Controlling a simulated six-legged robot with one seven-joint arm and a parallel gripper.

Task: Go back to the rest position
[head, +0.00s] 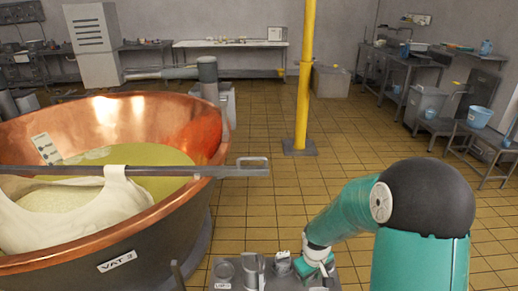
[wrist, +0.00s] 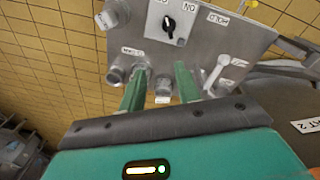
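My gripper (wrist: 160,88) shows in the wrist view as two green fingers set apart, with nothing held between them. It is open, and its fingertips are over or close to the lower edge of a grey control panel (wrist: 205,45). The panel carries a black rotary knob (wrist: 169,24), a light lever (wrist: 216,70) and several small round fittings with labels. I cannot tell whether a fingertip touches a fitting. In the head view my gripper (head: 318,262) is low at the bottom centre, beside the panel (head: 240,284); its fingers are hard to make out there.
A large copper vat (head: 190,185) with yellowish liquid stands at the left, with a bar (head: 225,171) and white cloth across it. A yellow post (head: 305,80) rises mid-floor. Benches (head: 230,43) and blue buckets (head: 479,116) line the walls. The tiled floor between is clear.

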